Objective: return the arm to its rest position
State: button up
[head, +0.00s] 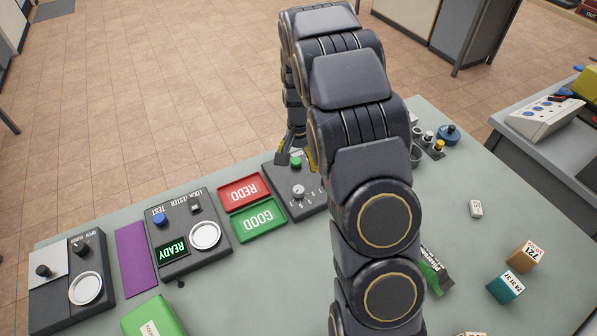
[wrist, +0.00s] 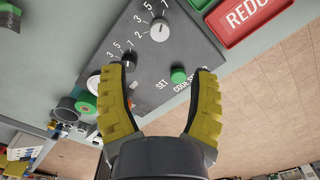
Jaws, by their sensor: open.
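My gripper (head: 297,157) has yellow fingers and hangs at the far edge of the table, over the grey code-setter panel (head: 281,188). Its fingers are spread with nothing between them. In the wrist view my gripper (wrist: 159,72) points at the same panel (wrist: 183,48), and the green button (wrist: 179,75) shows between the fingertips, nearer the right one. A white-topped dial (wrist: 159,30) lies beyond them. I cannot tell how far the fingertips are above the panel. My arm reaches across the middle of the head view and hides part of the table.
Left of the panel are the red REDO tray (head: 243,190), green GOOD tray (head: 240,231), lock tester (head: 178,213) and another device (head: 58,284). Small boxes, including a teal one (head: 506,287), stand at right. Bare table (head: 545,210) lies at far right.

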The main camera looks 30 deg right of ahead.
jog(key=shift+r, duration=0.55)
